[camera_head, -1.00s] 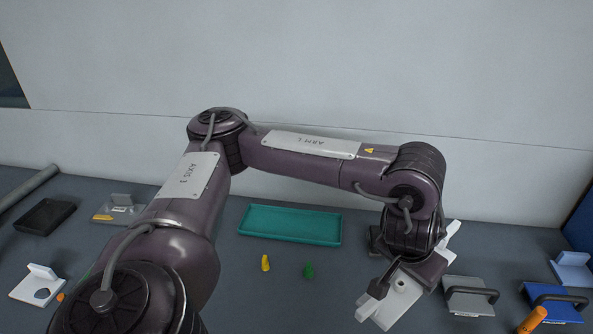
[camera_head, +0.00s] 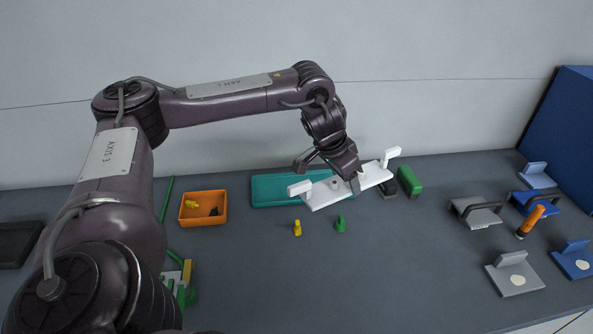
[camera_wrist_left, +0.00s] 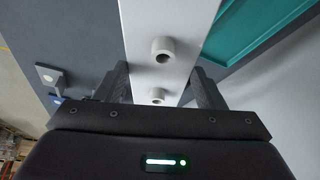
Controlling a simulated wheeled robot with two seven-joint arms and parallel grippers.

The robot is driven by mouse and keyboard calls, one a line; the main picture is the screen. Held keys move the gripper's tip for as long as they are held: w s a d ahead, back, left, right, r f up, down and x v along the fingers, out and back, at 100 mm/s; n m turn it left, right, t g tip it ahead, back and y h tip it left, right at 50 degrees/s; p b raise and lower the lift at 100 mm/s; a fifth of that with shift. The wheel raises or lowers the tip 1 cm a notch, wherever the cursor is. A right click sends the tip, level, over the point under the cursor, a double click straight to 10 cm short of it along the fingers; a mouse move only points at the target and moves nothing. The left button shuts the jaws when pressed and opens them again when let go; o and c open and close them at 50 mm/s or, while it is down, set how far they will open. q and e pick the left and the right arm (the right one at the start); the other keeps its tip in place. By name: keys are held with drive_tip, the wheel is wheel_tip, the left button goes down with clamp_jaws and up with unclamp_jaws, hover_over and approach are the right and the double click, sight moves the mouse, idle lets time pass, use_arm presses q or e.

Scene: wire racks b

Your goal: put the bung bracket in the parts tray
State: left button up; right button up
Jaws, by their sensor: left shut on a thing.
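My left gripper (camera_head: 350,182) is shut on a long white bracket (camera_head: 319,196) with an upturned tab at each end. I take this to be the bung bracket. It is held tilted in the head view, across the front right part of the teal tray (camera_head: 262,190), apparently above it. The tray, probably the parts tray, is partly hidden by the bracket and gripper. In the left wrist view the bracket (camera_wrist_left: 165,20) runs between the fingers (camera_wrist_left: 162,90), with two round bosses on its face. The tray (camera_wrist_left: 245,28) shows to the right. My right gripper is out of view.
A yellow peg (camera_head: 297,228) and a green peg (camera_head: 340,224) stand before the tray. An orange bin (camera_head: 183,212) is to its left, a green block (camera_head: 410,182) to its right. Grey handled plate (camera_head: 478,216) and blue pieces lie further right. The front middle is clear.

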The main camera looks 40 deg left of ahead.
use_arm(q)
drive_tip(key=w+a+r+m+h+b, duration=0.1)
drive_tip(key=w+a+r+m, duration=0.1)
drive_tip(key=a, duration=0.7)
drive_tip(key=w+a+r+m+b, duration=0.1)
drive_tip(key=w+a+r+m, duration=0.15)
drive_tip(key=a, duration=0.65)
drive_tip(key=shift+g, duration=0.4)
drive_tip(key=f, duration=1.6)
drive_tip(key=shift+a+p, duration=0.2)
drive_tip(key=shift+p, duration=0.15)
drive_tip(key=shift+f+n, duration=0.25)
drive_tip(key=shift+f, duration=1.7)
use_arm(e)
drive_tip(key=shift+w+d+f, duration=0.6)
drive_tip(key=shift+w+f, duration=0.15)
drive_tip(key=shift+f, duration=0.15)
use_arm(q)
drive_tip(key=o, duration=1)
drive_tip(key=shift+s, duration=0.1)
drive_tip(key=o, duration=0.4)
drive_tip(key=shift+c, duration=0.2)
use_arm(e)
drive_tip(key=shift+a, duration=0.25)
use_arm(q)
drive_tip(key=shift+r, duration=0.1)
